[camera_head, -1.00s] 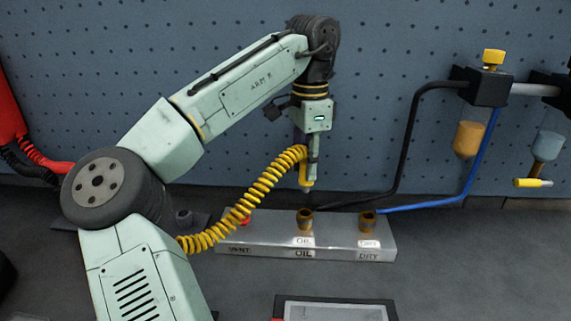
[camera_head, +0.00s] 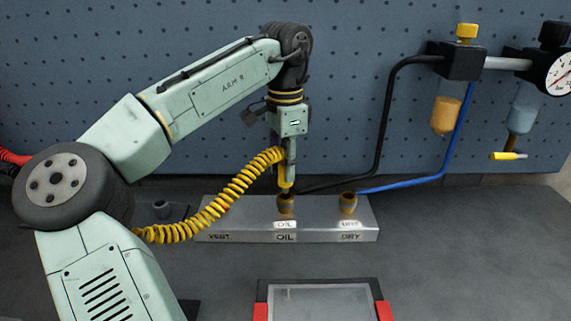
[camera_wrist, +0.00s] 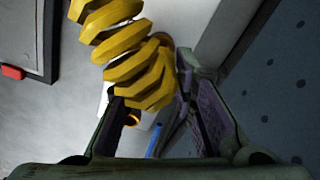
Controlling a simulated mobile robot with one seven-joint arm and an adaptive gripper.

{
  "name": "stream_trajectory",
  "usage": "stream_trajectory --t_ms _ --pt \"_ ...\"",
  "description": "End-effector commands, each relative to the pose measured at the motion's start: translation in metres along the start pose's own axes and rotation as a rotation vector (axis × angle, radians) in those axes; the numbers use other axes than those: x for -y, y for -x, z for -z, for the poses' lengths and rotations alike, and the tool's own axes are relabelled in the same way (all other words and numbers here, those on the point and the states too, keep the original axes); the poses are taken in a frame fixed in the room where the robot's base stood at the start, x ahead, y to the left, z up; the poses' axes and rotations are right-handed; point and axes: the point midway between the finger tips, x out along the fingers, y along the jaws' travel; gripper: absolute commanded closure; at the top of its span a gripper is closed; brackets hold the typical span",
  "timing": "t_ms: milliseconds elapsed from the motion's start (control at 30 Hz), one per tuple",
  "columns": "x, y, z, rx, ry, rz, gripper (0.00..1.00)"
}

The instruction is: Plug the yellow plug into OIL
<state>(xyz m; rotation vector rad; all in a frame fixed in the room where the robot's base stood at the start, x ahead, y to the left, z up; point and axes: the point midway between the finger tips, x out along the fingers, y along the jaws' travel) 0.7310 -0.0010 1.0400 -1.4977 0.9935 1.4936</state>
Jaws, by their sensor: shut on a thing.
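In the head view my gripper (camera_head: 287,170) points down, shut on the yellow plug (camera_head: 285,183), whose coiled yellow hose (camera_head: 225,200) runs off to the lower left. The plug's tip is at the mouth of the brass OIL socket (camera_head: 286,205); I cannot tell how far it goes in. The socket stands on the metal block (camera_head: 330,234), above the OIL labels. In the wrist view the coiled hose (camera_wrist: 125,50) crosses between my gripper's fingers (camera_wrist: 165,105) and hides the plug's tip.
A brass DRY socket (camera_head: 348,203) stands right of OIL; the VENT end of the block is partly behind the hose. Black and blue tubes (camera_head: 415,181) run behind the block. A red-cornered framed panel (camera_head: 320,300) lies in front.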

Motion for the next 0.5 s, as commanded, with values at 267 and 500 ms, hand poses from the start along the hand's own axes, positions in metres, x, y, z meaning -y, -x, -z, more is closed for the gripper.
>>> stream_trajectory --t_ms 267,500 --pt "0.0001 0.0001 0.0000 0.000 0.000 0.000 1.00" --pt "0.0002 -0.0053 -0.0001 0.000 0.000 -0.001 1.00"
